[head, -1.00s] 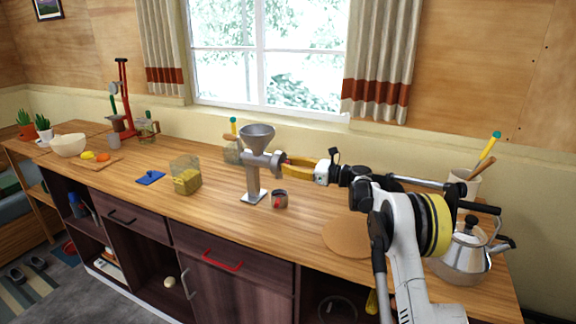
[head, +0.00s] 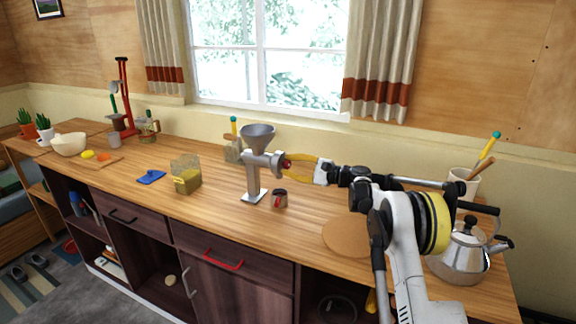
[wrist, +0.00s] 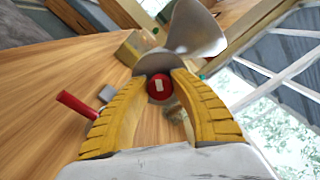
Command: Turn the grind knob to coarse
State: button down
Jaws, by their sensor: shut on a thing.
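The grey metal grinder (head: 256,180) stands on the wooden counter with its funnel hopper (head: 257,132) on top. Its grind knob (wrist: 159,87) is red with a pale mark and faces the wrist camera. My gripper (head: 288,164) reaches in from the right. Its yellow fingers (wrist: 208,110) are closed around the knob, one on each side, in the wrist view. Behind the knob a round metal flange of the grinder shows. I cannot tell which setting the pale mark stands for.
A clear container of yellow grain (head: 187,178) is to the left. A round cork mat (head: 347,236) and a kettle (head: 463,253) are at the right. The counter's front edge between is clear.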

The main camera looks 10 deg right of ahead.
jog(key=n, duration=0.6)
jog(key=shift+n, duration=0.3)
dwell(0.4)
jog(key=c, duration=1.1)
grip_release()
jog(key=shift+a+f, duration=0.1)
jog(key=v, duration=1.2)
